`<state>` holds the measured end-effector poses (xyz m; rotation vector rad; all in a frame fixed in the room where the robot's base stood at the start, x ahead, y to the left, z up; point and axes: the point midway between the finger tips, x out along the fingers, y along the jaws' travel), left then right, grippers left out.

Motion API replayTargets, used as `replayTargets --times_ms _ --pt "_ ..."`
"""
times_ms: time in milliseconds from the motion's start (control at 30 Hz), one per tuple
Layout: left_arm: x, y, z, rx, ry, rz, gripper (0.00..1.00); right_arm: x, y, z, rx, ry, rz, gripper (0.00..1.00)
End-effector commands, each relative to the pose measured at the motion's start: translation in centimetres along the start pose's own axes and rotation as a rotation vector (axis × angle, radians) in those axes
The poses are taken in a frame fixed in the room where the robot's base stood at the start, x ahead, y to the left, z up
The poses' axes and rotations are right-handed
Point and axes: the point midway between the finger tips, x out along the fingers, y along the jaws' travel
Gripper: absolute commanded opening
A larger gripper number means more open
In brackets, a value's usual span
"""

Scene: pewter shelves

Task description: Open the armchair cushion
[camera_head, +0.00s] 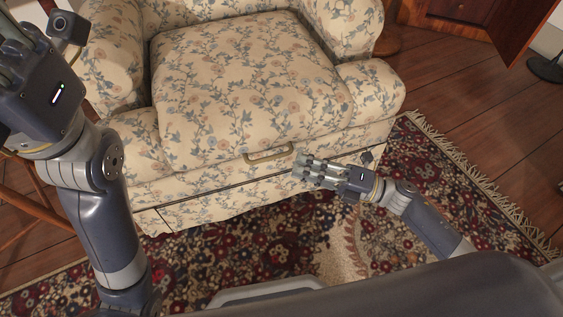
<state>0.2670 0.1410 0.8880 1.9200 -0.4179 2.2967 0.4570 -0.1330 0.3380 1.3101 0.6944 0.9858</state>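The floral armchair cushion (245,85) lies flat on the seat of the matching floral armchair (115,50). A beige handle (268,155) sits on the front below the cushion's front edge. My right gripper (303,168) is just right of and slightly below the handle, in front of the chair, and appears apart from it. Its fingers point left toward the chair front; whether they are open or shut is hard to see. My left arm rises at the left edge, and its gripper's fingertips are not in view.
A patterned fringed rug (470,210) lies under and before the chair. Wooden floor (460,90) shows to the right. A wooden cabinet with an open door (517,28) stands at the top right, near a dark round base (546,69). Wooden furniture legs (35,200) stand at the left.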

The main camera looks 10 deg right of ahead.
Motion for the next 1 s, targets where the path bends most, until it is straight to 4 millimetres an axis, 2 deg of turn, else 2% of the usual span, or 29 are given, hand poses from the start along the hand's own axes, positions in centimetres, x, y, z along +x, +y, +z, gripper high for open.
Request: replayTargets --times_ms 33,200,400,700,733,800,1000 --pt "-0.1 0.1 -0.4 0.001 0.013 0.004 0.16 1.1 -0.2 -0.1 -0.002 0.002 0.005 0.18" --pt "0.3 0.3 -1.0 0.005 0.039 0.014 0.16 4.0 -0.1 -0.1 -0.001 0.001 0.004 0.18" --pt "0.7 0.5 -1.4 0.007 0.053 0.02 0.16 5.8 0.0 0.0 0.002 0.0 0.002 0.18" --pt "0.9 0.5 -1.4 0.007 0.057 0.021 0.16 6.1 0.1 0.0 0.003 0.0 0.002 0.18" --pt "0.9 0.5 -1.4 0.007 0.057 0.021 0.16 6.1 0.1 0.0 0.003 0.0 0.002 0.16" --pt "0.9 0.5 -1.4 0.007 0.057 0.022 0.16 6.0 0.1 0.0 0.003 0.0 0.002 0.0" --pt "0.9 0.5 -1.5 0.007 0.058 0.022 0.16 6.0 0.1 0.0 0.003 0.0 0.002 0.0"
